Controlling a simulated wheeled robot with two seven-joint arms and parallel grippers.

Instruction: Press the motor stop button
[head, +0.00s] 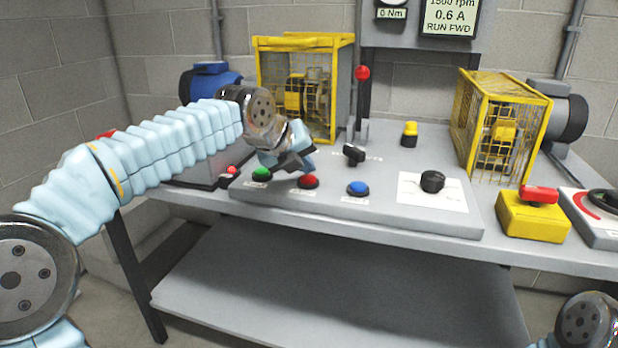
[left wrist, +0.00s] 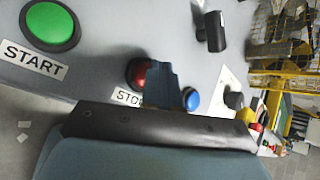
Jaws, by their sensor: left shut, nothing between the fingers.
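The red stop button (head: 308,181) sits on the sloped grey control panel (head: 400,217), between a green button (head: 261,174) and a blue button (head: 357,187). In the left wrist view the red button (left wrist: 138,73) has a label reading "STO", its end hidden by my finger. My left gripper (head: 303,164) is shut and empty, tilted down just above the red button in the head view. Its fingertips (left wrist: 165,75) overlap the button's right side in the wrist view; I cannot tell whether they touch. The green button (left wrist: 50,25) is labelled START. My right gripper is out of view.
A black knob (head: 432,182) on a white plate and a small black switch (head: 354,153) stand on the panel. A red-knobbed lever (head: 363,90) rises behind. Yellow cages (head: 505,125) stand at the back. A yellow box with a red top (head: 533,214) is at right.

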